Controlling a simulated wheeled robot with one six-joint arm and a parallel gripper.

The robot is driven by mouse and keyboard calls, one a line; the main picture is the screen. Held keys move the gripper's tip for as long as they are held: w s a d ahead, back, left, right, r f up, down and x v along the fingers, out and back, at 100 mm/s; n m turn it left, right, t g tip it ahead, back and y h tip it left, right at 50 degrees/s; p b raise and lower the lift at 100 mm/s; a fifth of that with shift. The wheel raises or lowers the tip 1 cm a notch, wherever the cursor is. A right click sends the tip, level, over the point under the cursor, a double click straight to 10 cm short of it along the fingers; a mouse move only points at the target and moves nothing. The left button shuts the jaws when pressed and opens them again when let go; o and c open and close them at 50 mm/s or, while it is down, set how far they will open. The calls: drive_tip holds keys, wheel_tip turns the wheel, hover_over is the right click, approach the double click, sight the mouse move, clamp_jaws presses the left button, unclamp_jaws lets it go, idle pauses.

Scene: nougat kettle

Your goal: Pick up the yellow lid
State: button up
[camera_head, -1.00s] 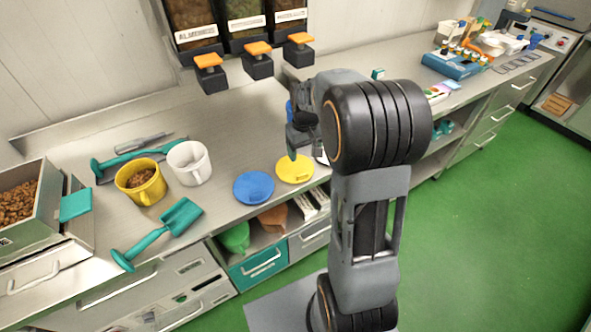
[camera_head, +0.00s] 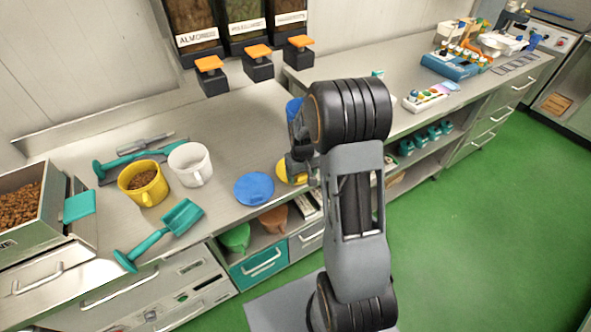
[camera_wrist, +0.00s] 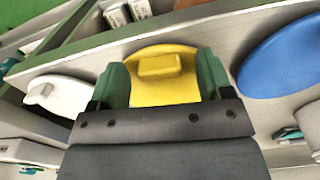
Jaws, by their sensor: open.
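The yellow lid (camera_head: 282,172) lies flat on the steel counter near its front edge, partly hidden by my gripper (camera_head: 296,180) in the head view. In the wrist view the yellow lid (camera_wrist: 170,92) has a raised block-shaped handle (camera_wrist: 160,66). My gripper (camera_wrist: 160,72) is open, with one green-padded finger on each side of the lid's handle. Nothing is held. I cannot tell the exact height of the fingertips above the lid.
A blue lid (camera_head: 254,188) lies just left of the yellow lid; a white lid (camera_wrist: 62,95) is on its other side in the wrist view. Dispensers (camera_head: 258,68) hang behind.

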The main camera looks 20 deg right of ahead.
drive_tip(key=shift+c, duration=0.2)
drive_tip(key=c, duration=1)
drive_tip(key=shift+o, duration=0.2)
